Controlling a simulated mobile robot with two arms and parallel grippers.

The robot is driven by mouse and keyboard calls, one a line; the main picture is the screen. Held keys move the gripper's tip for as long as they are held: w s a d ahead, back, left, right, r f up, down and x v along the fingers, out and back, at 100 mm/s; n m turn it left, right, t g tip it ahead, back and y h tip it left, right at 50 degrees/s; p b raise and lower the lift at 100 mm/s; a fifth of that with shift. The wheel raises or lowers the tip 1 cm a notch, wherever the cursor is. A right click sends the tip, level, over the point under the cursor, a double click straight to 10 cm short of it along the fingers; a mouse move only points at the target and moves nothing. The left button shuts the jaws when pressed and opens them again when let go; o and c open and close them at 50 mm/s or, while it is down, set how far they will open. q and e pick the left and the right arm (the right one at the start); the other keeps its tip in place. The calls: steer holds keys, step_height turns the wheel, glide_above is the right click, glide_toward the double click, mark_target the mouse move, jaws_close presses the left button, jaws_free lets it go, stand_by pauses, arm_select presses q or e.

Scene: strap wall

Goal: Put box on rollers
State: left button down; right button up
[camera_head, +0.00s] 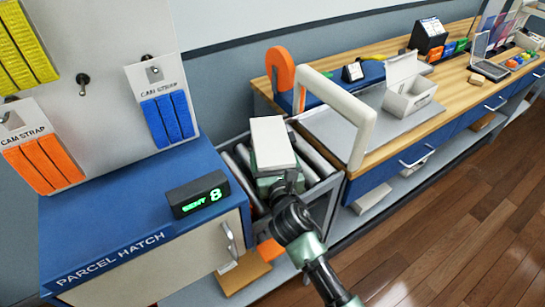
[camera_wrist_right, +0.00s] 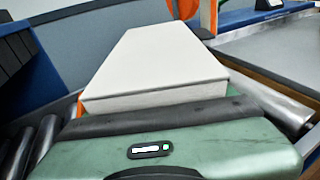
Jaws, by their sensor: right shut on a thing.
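A closed white box (camera_head: 272,143) is at the rollers (camera_head: 315,155), between the parcel hatch and the wooden bench. My right gripper (camera_head: 278,180) reaches in from the lower right and is shut on the near end of the box. In the right wrist view the white box (camera_wrist_right: 155,65) extends away from the green gripper body (camera_wrist_right: 170,145), above the rollers (camera_wrist_right: 285,105). The fingertips are hidden, and I cannot tell whether the box touches the rollers. My left gripper is not in view.
The parcel hatch (camera_head: 130,215) with a display reading "SENT 8" (camera_head: 198,194) stands left of the rollers. A white arch (camera_head: 355,120) and an open white box (camera_head: 408,95) are on the bench to the right. Cam straps (camera_head: 168,118) hang on the wall panel.

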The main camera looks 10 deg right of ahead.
steer(key=shift+f, duration=0.2)
steer(key=o, duration=1.5)
steer(key=shift+s+r+b, duration=0.1)
steer(key=shift+s+r, duration=0.1)
steer(key=shift+s, duration=1.1)
steer(key=shift+s+r+b, duration=0.1)
steer(key=shift+s+r, duration=0.1)
steer(key=shift+s, duration=1.05)
steer(key=shift+s+r+b, duration=0.1)
steer(key=shift+s+r, duration=0.1)
steer(key=shift+s, duration=1.1)
